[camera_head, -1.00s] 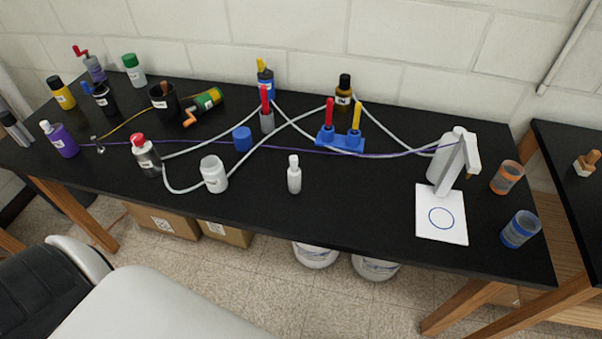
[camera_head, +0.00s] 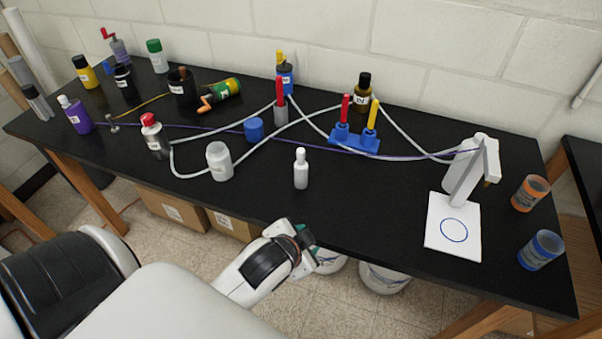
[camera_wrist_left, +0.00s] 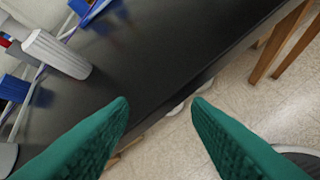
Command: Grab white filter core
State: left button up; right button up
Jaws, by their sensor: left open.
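The white filter core (camera_head: 301,172) stands upright near the front middle of the black table (camera_head: 380,228), narrower at its top. In the left wrist view, a white ribbed cylinder (camera_wrist_left: 57,54) at the upper left appears to be this core. My left gripper (camera_head: 306,236) is at the table's front edge, in front of the core and apart from it. Its green fingers are spread with nothing between them in the left wrist view (camera_wrist_left: 160,104). My right gripper is not in view.
A white jar (camera_head: 219,162) stands left of the core. Grey tubes and a purple cord cross the table behind it. A blue holder (camera_head: 352,141) with red and yellow sticks is behind right. A white stand (camera_head: 470,165) and orange and blue cups are at right.

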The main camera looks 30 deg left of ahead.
pick_arm(q)
jog(key=w+d+r+m+t+h, duration=0.25)
jog(key=w+r+m+t, duration=0.35)
jog(key=r, duration=0.4)
jog(key=w+d+r+m+t+h, duration=0.25)
jog(key=w+r+m+t, duration=0.25)
jog(key=w+r+m, duration=0.4)
jog(key=s+d+r+m+g+h, duration=0.2)
jog(key=d+r+m+g+h, duration=0.35)
jog(key=m, duration=0.75)
jog(key=s+d+r+m+g+h, duration=0.1)
jog(key=d+r+m+g+h, duration=0.2)
jog(key=d+m+g+h, duration=0.65)
jog(key=m+g+y+p, duration=0.2)
jog(key=m+g+y, duration=0.3)
jog(key=m+y, duration=1.55)
send_over(301, 150)
jog(key=shift+m+h, duration=0.7)
jog(key=shift+h, duration=0.05)
notch_tip(301, 150, down, 13)
jog(key=shift+s+d+f, duration=0.1)
jog(key=shift+d+f, duration=0.05)
notch_tip(301, 150, down, 5)
jog(key=shift+f+p, duration=0.2)
jog(key=shift+p, duration=0.8)
jog(key=shift+f, duration=0.2)
grip_shut()
